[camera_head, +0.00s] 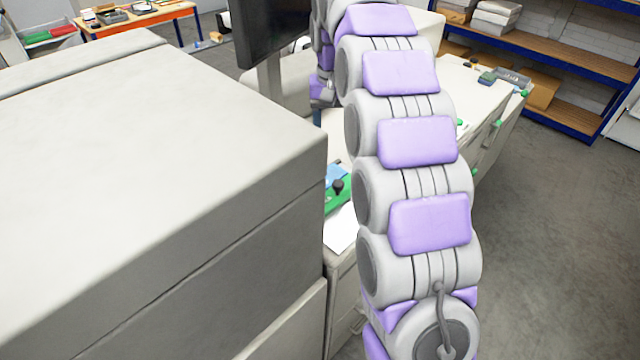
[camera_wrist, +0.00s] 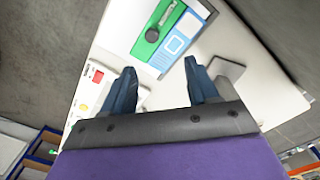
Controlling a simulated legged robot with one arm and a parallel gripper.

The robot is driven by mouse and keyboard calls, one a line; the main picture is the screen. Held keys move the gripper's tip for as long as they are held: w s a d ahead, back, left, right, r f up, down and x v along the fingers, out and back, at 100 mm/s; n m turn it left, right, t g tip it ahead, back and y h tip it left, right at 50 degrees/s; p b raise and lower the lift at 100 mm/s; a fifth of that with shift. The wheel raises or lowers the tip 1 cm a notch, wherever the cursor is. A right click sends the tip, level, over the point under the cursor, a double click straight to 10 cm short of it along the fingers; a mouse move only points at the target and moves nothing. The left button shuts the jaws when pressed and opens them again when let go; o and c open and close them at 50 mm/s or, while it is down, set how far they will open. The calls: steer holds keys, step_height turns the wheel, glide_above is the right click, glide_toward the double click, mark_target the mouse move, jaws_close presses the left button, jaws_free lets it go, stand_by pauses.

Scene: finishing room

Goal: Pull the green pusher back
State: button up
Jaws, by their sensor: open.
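The green pusher (camera_wrist: 143,49) with a round black knob (camera_wrist: 152,36) lies on a white worktop in the wrist view, beside a blue and white flat piece (camera_wrist: 176,44). In the head view the green pusher (camera_head: 336,202) and its upright black knob (camera_head: 338,186) show in the gap between a large grey cabinet and my arm, which hides part of the area. My gripper (camera_wrist: 159,67) is open and empty. Its two dark blue fingers point towards the pusher, apart from it, with the knob just beyond the fingertips in the picture.
The large grey cabinet (camera_head: 150,150) fills the left of the head view, close to the pusher. A dark monitor (camera_head: 270,30) stands behind. Blue shelving (camera_head: 560,60) is at the back right. The grey floor (camera_head: 550,230) on the right is clear.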

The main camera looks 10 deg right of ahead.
glide_toward(339, 182)
step_height(339, 182, down, 4)
steer(key=a+b, duration=0.2)
steer(key=a, duration=0.1)
steer(key=d+f, duration=0.4)
steer(key=d, duration=0.1)
steer(key=shift+s+f+b, duration=0.1)
steer(key=shift+f+b, duration=0.15)
steer(key=shift+b, duration=0.05)
steer(key=shift+f, duration=0.2)
steer(key=shift+w+a+f, duration=0.1)
steer(key=shift+w+a, duration=0.05)
steer(key=shift+a, duration=0.6)
steer(key=shift+w+a+f, duration=0.1)
steer(key=shift+a+f, duration=0.05)
steer(key=shift+a, duration=0.6)
steer(key=shift+o, duration=0.6)
steer(key=shift+s+d, duration=0.15)
steer(key=shift+s+d+r, duration=0.1)
steer(key=shift+d+r, duration=0.05)
steer(key=shift+d, duration=0.1)
steer(key=shift+c, duration=0.6)
steer(key=shift+d, duration=0.35)
steer(key=c, duration=0.3)
steer(key=shift+a, duration=0.2)
steer(key=c, duration=0.5)
jaws_close()
